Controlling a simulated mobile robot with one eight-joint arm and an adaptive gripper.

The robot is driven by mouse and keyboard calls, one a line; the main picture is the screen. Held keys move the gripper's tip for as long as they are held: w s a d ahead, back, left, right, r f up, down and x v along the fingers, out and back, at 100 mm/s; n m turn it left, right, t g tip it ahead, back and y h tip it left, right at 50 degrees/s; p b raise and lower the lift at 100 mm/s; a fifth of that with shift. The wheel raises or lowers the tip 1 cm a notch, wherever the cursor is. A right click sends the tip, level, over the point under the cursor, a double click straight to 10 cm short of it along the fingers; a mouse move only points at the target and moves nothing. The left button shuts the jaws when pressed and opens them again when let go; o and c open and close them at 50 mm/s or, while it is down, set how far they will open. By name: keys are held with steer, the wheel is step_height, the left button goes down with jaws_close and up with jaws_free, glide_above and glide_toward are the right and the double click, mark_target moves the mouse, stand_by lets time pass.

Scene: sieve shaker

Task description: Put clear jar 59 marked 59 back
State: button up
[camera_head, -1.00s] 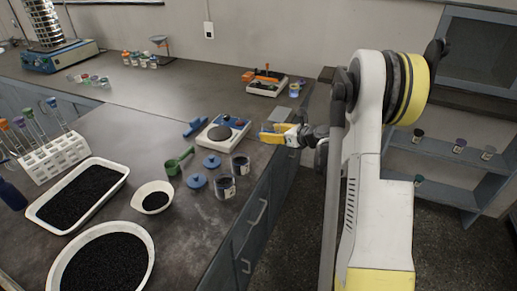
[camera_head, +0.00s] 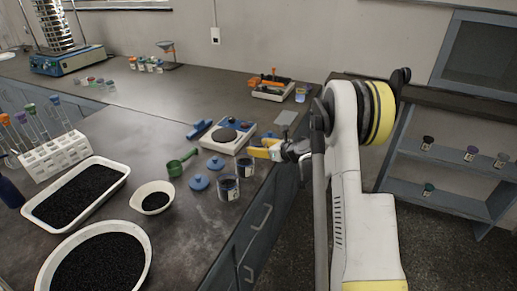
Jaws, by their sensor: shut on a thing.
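My gripper (camera_head: 264,149), with yellow fingers, is over the right edge of the bench, just right of the white scale-like device. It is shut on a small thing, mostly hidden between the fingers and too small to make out. Two clear jars with dark contents and pale labels stand open on the bench below and left of it, a near jar (camera_head: 228,188) and a far jar (camera_head: 245,168). Two blue lids (camera_head: 199,182) lie beside them. No number is legible, so I cannot tell which jar is 59.
The device with a round dark plate (camera_head: 226,136) stands by the gripper. A green scoop (camera_head: 181,163), white bowl (camera_head: 152,197), trays of black grains (camera_head: 76,196) and a test-tube rack (camera_head: 56,152) fill the left. A blue-grey shelf (camera_head: 440,190) at right holds several small jars.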

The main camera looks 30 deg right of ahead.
steer(key=shift+f, duration=0.15)
steer(key=o, duration=1.3)
